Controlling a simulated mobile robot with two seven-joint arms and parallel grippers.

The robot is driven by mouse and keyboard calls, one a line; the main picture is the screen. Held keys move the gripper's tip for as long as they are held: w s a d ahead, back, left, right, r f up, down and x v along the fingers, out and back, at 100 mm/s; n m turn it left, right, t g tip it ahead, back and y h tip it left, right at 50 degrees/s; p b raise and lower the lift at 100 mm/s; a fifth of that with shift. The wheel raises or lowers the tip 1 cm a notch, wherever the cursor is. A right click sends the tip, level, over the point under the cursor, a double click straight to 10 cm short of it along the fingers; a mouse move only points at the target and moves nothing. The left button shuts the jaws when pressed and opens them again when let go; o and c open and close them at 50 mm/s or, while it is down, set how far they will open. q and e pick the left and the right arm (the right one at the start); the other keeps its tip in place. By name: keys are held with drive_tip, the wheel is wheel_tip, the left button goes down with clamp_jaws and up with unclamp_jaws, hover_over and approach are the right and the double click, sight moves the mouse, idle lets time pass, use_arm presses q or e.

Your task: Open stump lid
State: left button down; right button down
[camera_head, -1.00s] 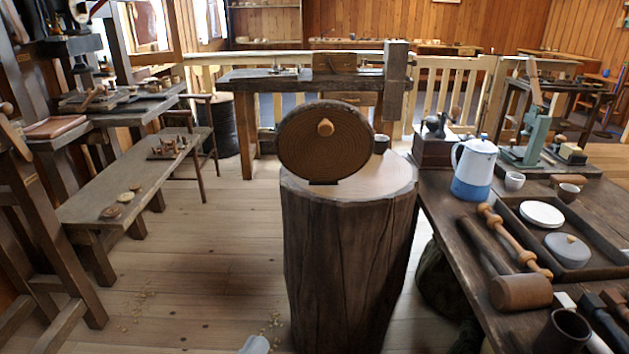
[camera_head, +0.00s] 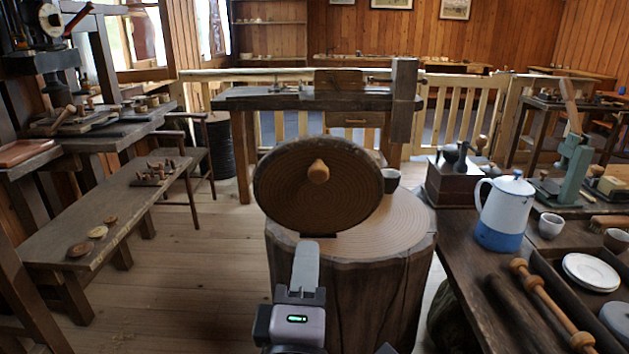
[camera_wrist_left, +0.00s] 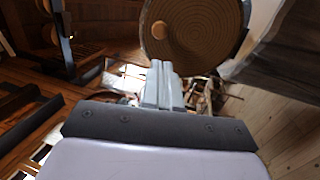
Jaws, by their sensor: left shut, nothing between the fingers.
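The stump lid (camera_head: 300,205) is a round, dark, ringed wooden disc with a pale knob (camera_head: 318,171). It stands raised on edge, near the front of the tree stump (camera_head: 372,290), leaving the stump's pale ringed top (camera_head: 395,228) partly bare. My left gripper (camera_head: 306,246) is shut and empty, in front of the stump. Its tips overlap the picture just below the lid; I cannot tell whether they touch. In the left wrist view the closed fingers (camera_wrist_left: 160,70) point toward the lid (camera_wrist_left: 205,25). My right gripper is not seen.
A dark cup (camera_head: 391,180) stands behind the lid. A workbench at right holds a blue-and-white pitcher (camera_head: 505,213), a coffee grinder (camera_head: 452,180) and a tray of plates. A long low bench (camera_head: 110,215) stands at left, with open floor between.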

sight(314, 166)
use_arm(q)
drive_tip(key=x, duration=1.3)
drive_tip(key=shift+w+r, duration=0.1)
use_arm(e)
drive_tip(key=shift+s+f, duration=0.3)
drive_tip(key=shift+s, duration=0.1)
